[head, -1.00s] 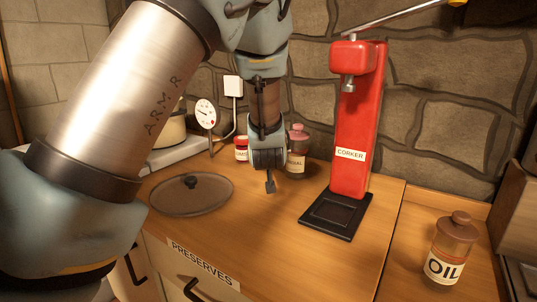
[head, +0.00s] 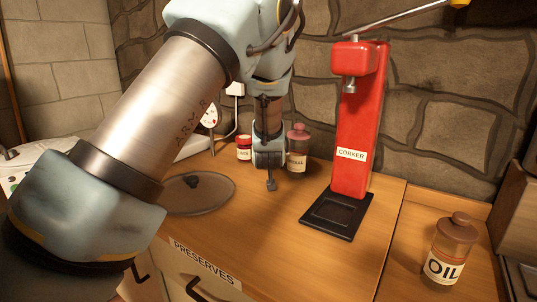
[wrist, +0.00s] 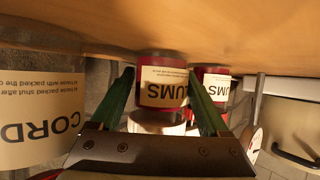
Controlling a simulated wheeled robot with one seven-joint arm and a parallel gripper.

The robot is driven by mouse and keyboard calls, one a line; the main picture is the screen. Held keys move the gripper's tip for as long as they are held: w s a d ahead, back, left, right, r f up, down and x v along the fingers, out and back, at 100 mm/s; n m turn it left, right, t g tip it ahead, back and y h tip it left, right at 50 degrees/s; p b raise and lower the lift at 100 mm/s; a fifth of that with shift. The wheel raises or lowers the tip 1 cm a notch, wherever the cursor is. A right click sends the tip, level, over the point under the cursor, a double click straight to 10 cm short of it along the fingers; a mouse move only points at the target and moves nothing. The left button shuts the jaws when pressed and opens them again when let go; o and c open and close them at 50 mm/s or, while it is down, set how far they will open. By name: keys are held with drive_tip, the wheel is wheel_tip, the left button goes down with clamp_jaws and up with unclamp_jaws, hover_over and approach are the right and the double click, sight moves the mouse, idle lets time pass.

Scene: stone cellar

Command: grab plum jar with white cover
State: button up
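In the wrist view, which is upside down, a red jar (wrist: 162,62) labelled "…UMS" stands between my gripper's fingers. Its white cover (wrist: 158,123) shows below the label. My gripper (wrist: 160,76) is open, one finger on each side of the jar in the picture; contact cannot be told. A second red jar (wrist: 212,80) is just to the right, partly behind a finger. In the head view my gripper (head: 271,184) is low over the counter and hides the white-covered jar. A jar with a red lid (head: 244,148) stands left of it there.
A cordial bottle (head: 297,150) stands close right of my gripper, large at left in the wrist view (wrist: 38,115). The red corker (head: 352,150) and oil jar (head: 450,250) are further right. A glass lid (head: 197,195) lies left on the counter (head: 285,230). A dial gauge (head: 210,116) stands behind.

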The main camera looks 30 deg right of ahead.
clamp_jaws()
idle(0.4)
